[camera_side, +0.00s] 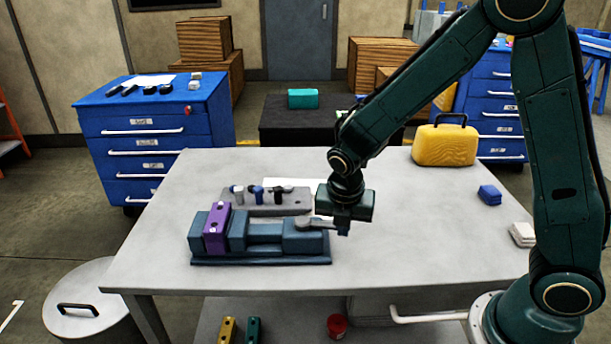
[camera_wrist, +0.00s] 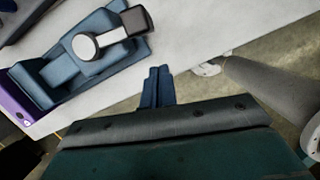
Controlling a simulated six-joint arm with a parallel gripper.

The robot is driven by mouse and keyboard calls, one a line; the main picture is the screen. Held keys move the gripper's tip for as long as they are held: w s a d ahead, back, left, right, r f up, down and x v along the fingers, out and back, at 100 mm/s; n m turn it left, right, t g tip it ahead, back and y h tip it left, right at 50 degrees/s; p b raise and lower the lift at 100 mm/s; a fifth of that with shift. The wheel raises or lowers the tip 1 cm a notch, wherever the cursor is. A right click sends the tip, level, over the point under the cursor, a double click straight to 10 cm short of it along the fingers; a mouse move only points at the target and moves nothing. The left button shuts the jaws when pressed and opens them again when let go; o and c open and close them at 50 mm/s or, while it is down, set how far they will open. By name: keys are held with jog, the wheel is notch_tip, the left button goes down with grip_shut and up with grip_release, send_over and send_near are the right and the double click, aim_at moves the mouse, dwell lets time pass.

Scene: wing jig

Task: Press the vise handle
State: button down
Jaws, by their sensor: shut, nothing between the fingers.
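The blue vise (camera_side: 262,247) lies on the grey table, with a purple block (camera_side: 216,229) standing between its jaws at the left. The grey vise handle (camera_side: 315,223) is on top of the vise's right end. In the wrist view the handle (camera_wrist: 108,33) shows as a light round hub with an arm ending in a dark grip. My gripper (camera_side: 343,228) is at the handle's right end in the side view. In the wrist view my gripper (camera_wrist: 158,84) is shut and empty, with its fingertips apart from the handle in the picture. I cannot tell whether they touch.
A grey rack (camera_side: 265,204) with several small bolt-like pieces stands behind the vise. A yellow case (camera_side: 445,146), a blue block (camera_side: 489,195) and a white block (camera_side: 522,234) are toward the table's right. The table's front and middle right are clear.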

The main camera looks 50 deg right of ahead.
jog(key=v, duration=1)
jog(key=shift+s, duration=0.25)
jog(key=shift+a, duration=0.1)
jog(key=s+d+r+m+t+y, duration=0.1)
jog(key=s+d+r+m+t, duration=0.1)
jog(key=s+r+m, duration=0.3)
jog(key=s+d+r+m+t+y, duration=0.1)
jog(key=s+r+m, duration=0.4)
jog(key=s+m, duration=0.7)
jog(key=d+m+t, duration=0.1)
jog(key=m, duration=0.6)
jog(key=shift+s, duration=0.25)
